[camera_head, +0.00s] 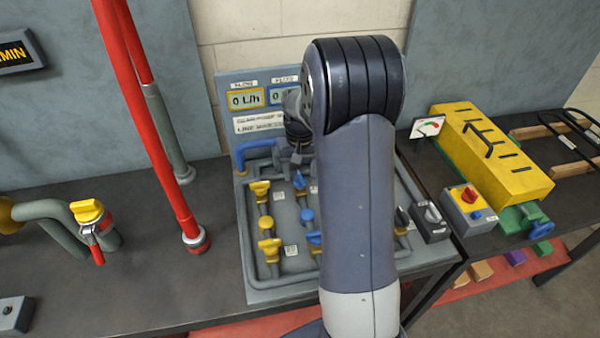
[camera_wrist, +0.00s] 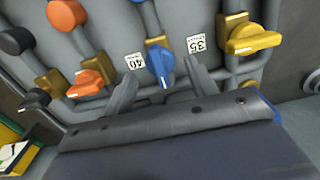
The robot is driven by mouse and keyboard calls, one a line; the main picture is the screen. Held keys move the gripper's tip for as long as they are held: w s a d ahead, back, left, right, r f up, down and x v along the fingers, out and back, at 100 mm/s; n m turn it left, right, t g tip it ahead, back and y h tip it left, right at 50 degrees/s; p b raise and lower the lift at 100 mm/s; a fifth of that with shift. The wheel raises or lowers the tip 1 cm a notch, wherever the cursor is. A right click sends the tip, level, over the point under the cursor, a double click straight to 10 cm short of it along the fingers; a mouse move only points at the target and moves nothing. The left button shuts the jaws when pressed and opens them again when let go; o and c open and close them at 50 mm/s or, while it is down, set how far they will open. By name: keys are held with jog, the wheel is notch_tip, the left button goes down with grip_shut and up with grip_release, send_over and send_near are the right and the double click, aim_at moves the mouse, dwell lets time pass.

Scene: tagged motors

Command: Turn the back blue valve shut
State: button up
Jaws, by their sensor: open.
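The back blue valve (camera_head: 299,181) has a blue lever on a brass body, in the back row of the pipe panel. In the wrist view its lever (camera_wrist: 160,64) lies roughly along its pipe. My gripper (camera_wrist: 163,86) is open, with one grey finger on each side of the lever. The fingers appear apart from it, though their exact height is unclear. In the head view my wrist is above the back of the panel and my arm hides much of the right side. A second blue valve (camera_head: 313,238) sits nearer the front.
A yellow valve (camera_wrist: 252,38) and an orange valve (camera_wrist: 88,84) flank the back blue valve, their levers crosswise. Flow displays (camera_head: 246,98) stand behind. A red pipe (camera_head: 160,130) rises left of the panel; a yellow box (camera_head: 492,153) stands right.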

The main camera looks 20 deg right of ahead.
jog(key=shift+f, duration=0.85)
jog(key=shift+c, duration=0.2)
jog(key=c, duration=0.9)
